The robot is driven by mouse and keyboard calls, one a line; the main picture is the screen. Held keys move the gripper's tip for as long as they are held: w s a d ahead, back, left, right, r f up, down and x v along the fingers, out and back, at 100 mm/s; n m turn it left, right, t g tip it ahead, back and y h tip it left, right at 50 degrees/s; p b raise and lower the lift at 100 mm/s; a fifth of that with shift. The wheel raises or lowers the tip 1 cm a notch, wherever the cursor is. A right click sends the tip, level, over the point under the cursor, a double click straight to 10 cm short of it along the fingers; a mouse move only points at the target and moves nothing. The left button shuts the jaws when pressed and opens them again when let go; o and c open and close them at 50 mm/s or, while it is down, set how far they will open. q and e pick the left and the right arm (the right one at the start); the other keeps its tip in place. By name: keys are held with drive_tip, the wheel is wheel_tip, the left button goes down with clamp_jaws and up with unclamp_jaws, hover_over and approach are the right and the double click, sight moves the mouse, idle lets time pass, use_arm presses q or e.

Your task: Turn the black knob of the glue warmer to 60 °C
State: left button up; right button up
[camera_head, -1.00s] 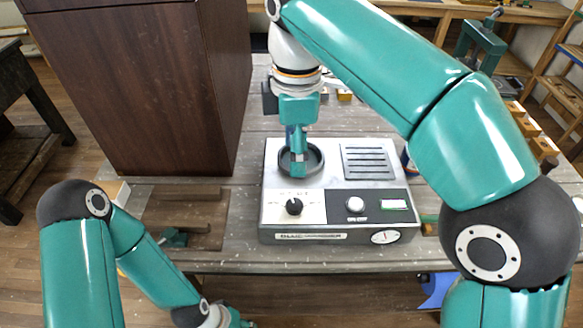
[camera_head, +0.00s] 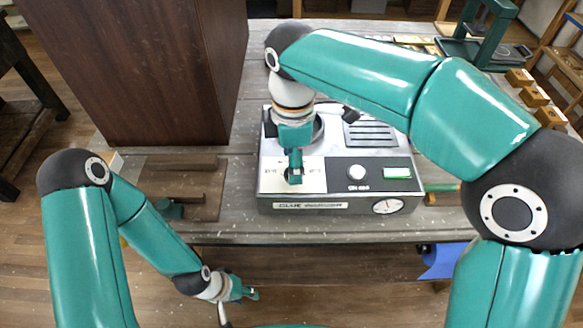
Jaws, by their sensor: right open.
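The glue warmer (camera_head: 335,207) is a pale metal box with a white dial panel at its left front. Its black knob (camera_head: 287,176) sits on that panel, mostly hidden behind my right gripper (camera_head: 295,179). The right gripper points down with its fingertips at the knob; it is open, and I cannot tell whether it touches the knob. The knob's pointer and most scale marks are hidden or too small to read. My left gripper (camera_head: 248,293) hangs low in front of the bench, away from the warmer; its finger opening is unclear.
The warmer also has a white button (camera_head: 356,172), a green-lit display (camera_head: 397,172), a round gauge (camera_head: 387,206) and a vent grille (camera_head: 371,134). A tall dark wood cabinet (camera_head: 140,70) stands at the left. A wooden tray (camera_head: 205,203) lies left of the warmer.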

drive_tip(key=shift+f, duration=1.3)
drive_tip(key=shift+c, duration=0.3)
drive_tip(key=c, duration=1.1)
